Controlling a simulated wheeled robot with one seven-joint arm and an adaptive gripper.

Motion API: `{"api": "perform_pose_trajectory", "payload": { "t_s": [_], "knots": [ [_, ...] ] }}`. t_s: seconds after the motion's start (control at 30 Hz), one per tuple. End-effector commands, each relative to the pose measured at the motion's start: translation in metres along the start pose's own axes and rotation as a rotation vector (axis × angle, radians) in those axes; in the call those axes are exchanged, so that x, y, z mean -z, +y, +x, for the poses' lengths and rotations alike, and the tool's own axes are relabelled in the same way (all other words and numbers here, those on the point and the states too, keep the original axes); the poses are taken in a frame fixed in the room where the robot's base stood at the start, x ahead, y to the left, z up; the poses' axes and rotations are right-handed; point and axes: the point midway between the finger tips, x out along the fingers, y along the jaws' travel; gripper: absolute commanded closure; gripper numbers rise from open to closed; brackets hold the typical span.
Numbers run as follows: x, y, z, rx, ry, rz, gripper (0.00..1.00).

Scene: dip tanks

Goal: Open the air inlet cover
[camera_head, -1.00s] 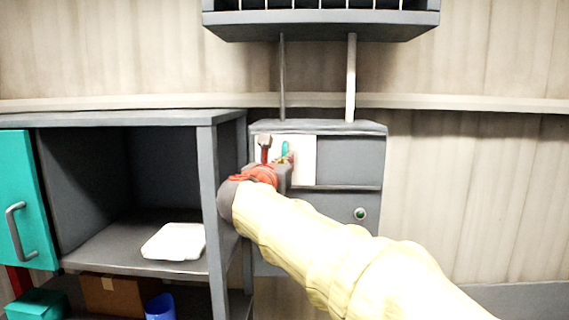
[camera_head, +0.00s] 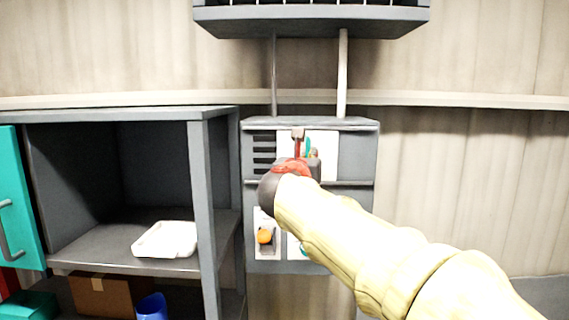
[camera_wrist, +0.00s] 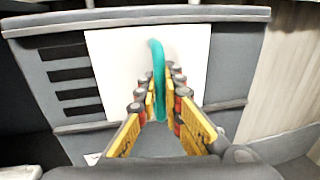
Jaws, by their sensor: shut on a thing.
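The air inlet cover is a white flat panel (camera_head: 328,160) on the front of a grey wall unit (camera_head: 357,150); it also fills the middle of the wrist view (camera_wrist: 112,65). It stands to the right of a column of dark horizontal slots (camera_head: 264,154), which are uncovered and also show in the wrist view (camera_wrist: 70,76). A teal curved handle (camera_wrist: 158,70) stands out from the cover. My gripper (camera_wrist: 160,98) is shut on this handle, with a finger on each side. In the head view my gripper (camera_head: 305,155) hides part of the cover.
An open grey cabinet (camera_head: 204,190) stands left of the unit, with a white tray (camera_head: 165,239) inside and a teal door (camera_head: 18,200) swung open. An orange knob (camera_head: 264,236) sits low on the unit. A rack (camera_head: 310,22) hangs above. The wall to the right is clear.

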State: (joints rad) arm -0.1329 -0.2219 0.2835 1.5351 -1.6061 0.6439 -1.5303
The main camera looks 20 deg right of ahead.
Motion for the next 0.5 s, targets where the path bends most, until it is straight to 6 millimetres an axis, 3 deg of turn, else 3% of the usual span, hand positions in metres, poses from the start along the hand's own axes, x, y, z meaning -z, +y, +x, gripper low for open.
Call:
{"api": "perform_pose_trajectory", "payload": {
  "t_s": [0.03,0.2,0.5],
  "knots": [
    [0.002,-0.016,0.003,0.007,-0.001,0.001,1.00],
    [0.002,-0.051,0.010,0.006,0.001,0.000,1.00],
    [0.001,-0.079,0.016,0.001,0.001,0.000,1.00]
  ]
}}
